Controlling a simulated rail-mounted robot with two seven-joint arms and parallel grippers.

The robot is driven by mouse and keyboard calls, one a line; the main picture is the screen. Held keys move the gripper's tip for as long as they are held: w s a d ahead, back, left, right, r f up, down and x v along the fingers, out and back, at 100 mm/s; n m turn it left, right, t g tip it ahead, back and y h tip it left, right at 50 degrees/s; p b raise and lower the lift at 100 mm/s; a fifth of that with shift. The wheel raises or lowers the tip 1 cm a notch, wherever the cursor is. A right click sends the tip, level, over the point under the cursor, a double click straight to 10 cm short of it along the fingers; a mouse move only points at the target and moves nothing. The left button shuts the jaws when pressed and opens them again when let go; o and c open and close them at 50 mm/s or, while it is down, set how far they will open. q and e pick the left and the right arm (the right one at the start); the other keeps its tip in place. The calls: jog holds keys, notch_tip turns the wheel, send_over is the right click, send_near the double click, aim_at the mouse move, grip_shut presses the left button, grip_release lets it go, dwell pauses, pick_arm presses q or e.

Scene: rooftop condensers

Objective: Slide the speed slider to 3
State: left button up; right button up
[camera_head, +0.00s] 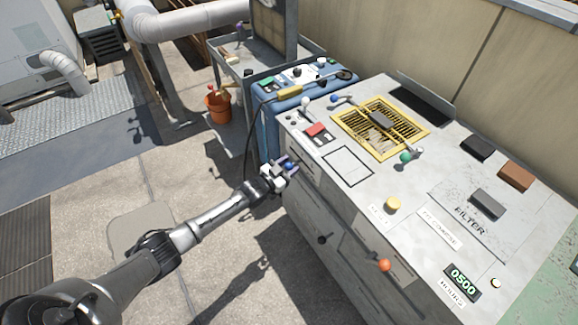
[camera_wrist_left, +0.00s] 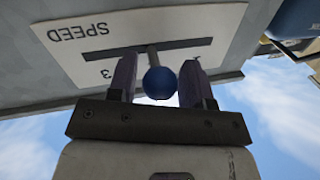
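The speed slider's round blue knob (camera_wrist_left: 160,82) sits on a metal stem in a dark slot. A white plate (camera_wrist_left: 70,52) around the slot reads SPEED, upside down in the left wrist view. A 3 (camera_wrist_left: 105,73) is printed by the slot's left end there; the stem stands near mid-slot. My left gripper (camera_wrist_left: 160,90) is open, with a finger on each side of the knob and narrow gaps visible. In the head view, my left gripper (camera_head: 281,170) is at the cabinet's left side, and the knob (camera_head: 289,166) shows between its fingers. My right gripper is not in view.
The grey cabinet (camera_head: 350,168) carries a yellow-framed grille (camera_head: 381,126), several coloured knobs and an 0500 display (camera_head: 463,281). A blue unit (camera_head: 259,130) stands behind my left gripper, near an orange bucket (camera_head: 217,108). The paved floor left of the cabinet is mostly clear.

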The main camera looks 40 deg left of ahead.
pick_arm(q)
grip_shut()
jog(key=shift+d+r, duration=0.1)
jog(key=shift+d, duration=0.05)
jog(key=d+p, duration=0.1)
jog(key=s+d+p, duration=0.1)
jog(key=d+p, duration=0.2)
jog(key=d, duration=0.1)
jog(key=shift+s+d+r, duration=0.1)
jog(key=shift+s, duration=0.3)
jog(key=shift+d+p, duration=0.3)
jog(key=shift+d, duration=0.05)
jog(key=shift+a, duration=0.15)
